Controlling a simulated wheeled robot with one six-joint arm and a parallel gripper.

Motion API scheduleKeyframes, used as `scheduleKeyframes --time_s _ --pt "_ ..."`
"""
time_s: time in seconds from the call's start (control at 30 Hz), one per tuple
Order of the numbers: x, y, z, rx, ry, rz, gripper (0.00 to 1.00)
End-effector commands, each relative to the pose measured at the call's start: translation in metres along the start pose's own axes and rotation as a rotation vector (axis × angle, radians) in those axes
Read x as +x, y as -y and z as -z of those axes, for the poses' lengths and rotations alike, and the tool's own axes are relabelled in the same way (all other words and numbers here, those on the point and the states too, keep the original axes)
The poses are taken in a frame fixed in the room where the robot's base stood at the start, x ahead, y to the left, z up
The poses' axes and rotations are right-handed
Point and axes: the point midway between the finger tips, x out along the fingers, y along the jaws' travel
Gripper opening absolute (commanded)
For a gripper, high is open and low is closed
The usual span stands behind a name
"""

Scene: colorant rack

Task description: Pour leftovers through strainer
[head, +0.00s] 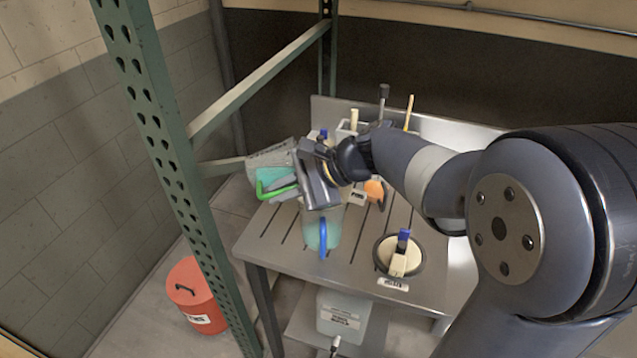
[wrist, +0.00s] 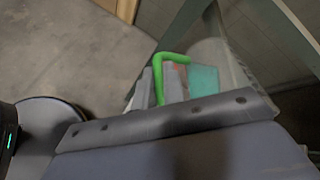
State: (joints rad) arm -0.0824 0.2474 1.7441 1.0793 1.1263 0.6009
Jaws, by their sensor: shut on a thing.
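A translucent pitcher with a green handle (head: 278,192) and teal contents is tilted over on its side, above the left part of the metal table. My gripper (head: 308,180) is shut on it near the handle. In the wrist view the green handle (wrist: 172,60) and a teal patch (wrist: 204,80) show beyond the gripper's dark edge. A second translucent container (head: 318,230) with a blue handle and teal contents stands upright on the table just below my gripper. Its top is hidden by the gripper, so I cannot tell whether a strainer sits on it or whether liquid is flowing.
A slatted metal table (head: 350,265) carries a round tin with a brush (head: 398,262), an orange object (head: 374,189) and a white holder with tools at the back. A green rack post (head: 165,140) stands close on the left. A red bucket (head: 190,285) is on the floor.

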Motion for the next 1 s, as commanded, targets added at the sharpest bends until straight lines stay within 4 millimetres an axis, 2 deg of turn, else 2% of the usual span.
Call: scheduleKeyframes --time_s 1.0 --pt "-0.0087 0.0005 0.0034 0.009 0.051 0.037 0.00"
